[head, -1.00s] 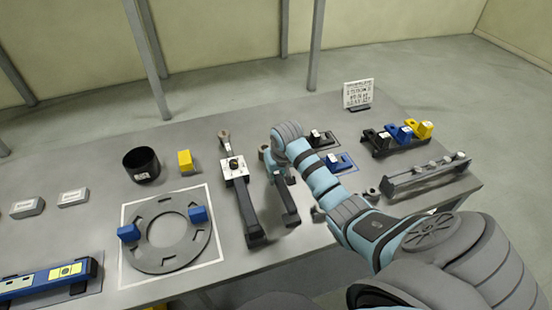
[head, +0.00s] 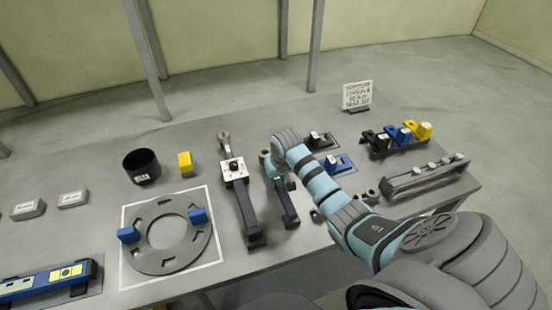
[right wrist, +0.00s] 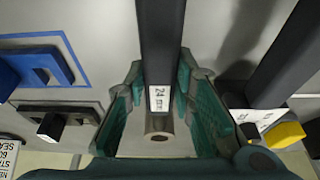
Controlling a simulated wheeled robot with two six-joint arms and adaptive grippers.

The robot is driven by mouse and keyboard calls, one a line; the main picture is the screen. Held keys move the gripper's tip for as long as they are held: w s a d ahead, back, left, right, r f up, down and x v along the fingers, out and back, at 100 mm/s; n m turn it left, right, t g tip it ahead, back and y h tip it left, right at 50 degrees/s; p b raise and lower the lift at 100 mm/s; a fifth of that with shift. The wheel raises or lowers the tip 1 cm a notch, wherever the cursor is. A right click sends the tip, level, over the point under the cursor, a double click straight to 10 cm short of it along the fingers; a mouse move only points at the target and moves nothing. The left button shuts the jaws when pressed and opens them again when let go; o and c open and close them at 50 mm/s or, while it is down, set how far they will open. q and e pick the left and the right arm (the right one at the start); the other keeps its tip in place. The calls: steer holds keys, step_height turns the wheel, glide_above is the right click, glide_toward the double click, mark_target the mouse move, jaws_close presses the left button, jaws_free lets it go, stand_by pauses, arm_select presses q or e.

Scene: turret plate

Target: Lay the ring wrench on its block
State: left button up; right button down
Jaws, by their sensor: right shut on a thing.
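The ring wrench (head: 287,204) is a long dark bar in the middle of the table in the head view. In the right wrist view its handle (right wrist: 162,45) runs away to the top, with a white "24" label and a round metal piece near the jaws. My right gripper (head: 276,174) is shut on the wrench near its far end. Its green-padded fingers (right wrist: 158,105) stand on both sides of the bar. The forearm and jaws hide part of it. I cannot tell clearly which support is its block, or whether the wrench touches it. My left gripper is out of view.
Another long dark tool with a white square plate (head: 234,172) lies close to the left. A blue outlined holder (head: 338,163) is close to the right. A flat grey ring (head: 145,250) with blue blocks lies left. A grey rail (head: 425,178) stands right.

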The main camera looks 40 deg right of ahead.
steer(key=shift+f, duration=0.15)
stand_by(0.3)
steer(key=shift+f, duration=0.55)
stand_by(0.5)
steer(key=c, duration=1.3)
jaws_free()
steer(key=shift+s+r, duration=0.1)
steer(key=shift+r, duration=3.4)
